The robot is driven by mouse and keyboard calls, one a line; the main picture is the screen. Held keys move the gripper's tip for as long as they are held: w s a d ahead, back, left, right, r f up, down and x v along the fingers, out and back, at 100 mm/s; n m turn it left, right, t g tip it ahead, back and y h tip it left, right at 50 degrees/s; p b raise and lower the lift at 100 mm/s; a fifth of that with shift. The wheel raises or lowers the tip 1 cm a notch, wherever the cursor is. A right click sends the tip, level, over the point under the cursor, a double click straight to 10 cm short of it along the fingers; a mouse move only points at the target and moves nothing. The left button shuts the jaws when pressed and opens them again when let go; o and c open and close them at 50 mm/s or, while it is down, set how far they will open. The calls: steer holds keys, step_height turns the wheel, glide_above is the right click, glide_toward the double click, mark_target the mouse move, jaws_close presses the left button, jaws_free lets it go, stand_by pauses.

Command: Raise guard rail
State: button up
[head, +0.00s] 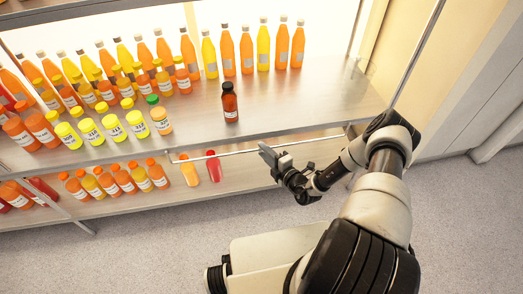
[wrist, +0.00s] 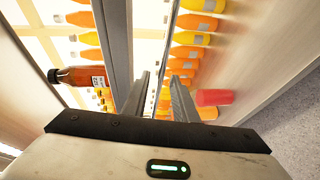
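The guard rail (head: 225,153) is a thin pale bar along the front of the shelf unit, just below the front edge of the upper shelf board. My gripper (head: 267,152) is at the rail's middle and overlaps it in the head view. In the wrist view my gripper (wrist: 161,86) shows two dark ribbed fingers with a gap between them. The rail (wrist: 167,55) shows as a thin line running toward that gap. Nothing appears clamped; I cannot tell whether a finger touches the rail.
A dark brown bottle (head: 230,103) stands alone near the upper board's (head: 300,100) front edge; it also shows in the wrist view (wrist: 82,76). Rows of juice bottles fill the left and back. A red bottle (head: 213,166) stands below, behind the rail. Floor (head: 170,240) in front is partly clear.

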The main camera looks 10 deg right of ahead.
steer(key=shift+x, duration=1.1)
jaws_close()
stand_by(0.7)
